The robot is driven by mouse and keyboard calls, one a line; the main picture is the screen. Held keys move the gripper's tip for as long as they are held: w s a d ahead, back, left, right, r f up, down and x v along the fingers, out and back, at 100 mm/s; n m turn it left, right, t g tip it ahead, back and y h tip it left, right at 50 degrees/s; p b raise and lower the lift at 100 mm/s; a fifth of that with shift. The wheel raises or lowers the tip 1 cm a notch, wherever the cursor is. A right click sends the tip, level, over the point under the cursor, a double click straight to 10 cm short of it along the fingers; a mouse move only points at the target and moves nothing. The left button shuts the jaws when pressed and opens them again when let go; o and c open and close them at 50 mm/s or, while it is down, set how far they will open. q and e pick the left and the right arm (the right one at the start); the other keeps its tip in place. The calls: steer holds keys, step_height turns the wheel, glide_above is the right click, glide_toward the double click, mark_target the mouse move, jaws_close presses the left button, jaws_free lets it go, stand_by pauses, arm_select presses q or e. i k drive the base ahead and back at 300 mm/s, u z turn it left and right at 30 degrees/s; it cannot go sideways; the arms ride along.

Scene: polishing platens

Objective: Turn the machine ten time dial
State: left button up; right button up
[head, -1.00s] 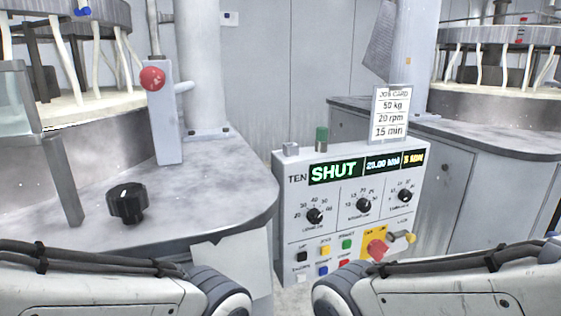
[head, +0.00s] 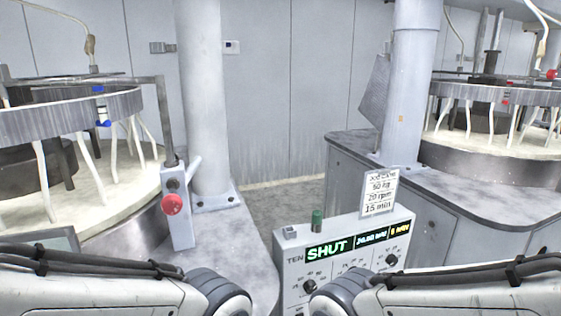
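The machine ten control panel (head: 345,247) stands low at centre right, marked "TEN". Its display (head: 327,250) reads "SHUT" in green; a smaller yellow field beside it seems to read 5 min. A left dial (head: 310,286) and a right dial (head: 391,260) show, both black knobs. Their labels are too small to read, so I cannot tell for certain which is the time dial. My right arm covers the middle dial and the lower panel. A job card (head: 379,191) above the panel reads 50 kg, 20 rpm, 15 min. Neither gripper is in view.
A green button or lamp (head: 317,220) stands on the panel's top. A post with a red knob (head: 172,204) stands on the left counter. Round polishing machines stand left (head: 75,120) and right (head: 490,95). Grey floor (head: 270,220) shows between the counters.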

mark_target(392, 259)
steer(key=u, duration=0.05)
steer(key=k, duration=0.45)
steer(key=z, duration=0.45)
steer(key=i, duration=0.4)
steer(key=z, duration=0.3)
steer(key=k, duration=0.6)
steer(key=z, duration=0.4)
steer(key=i, duration=1.3)
steer(key=u, duration=0.55)
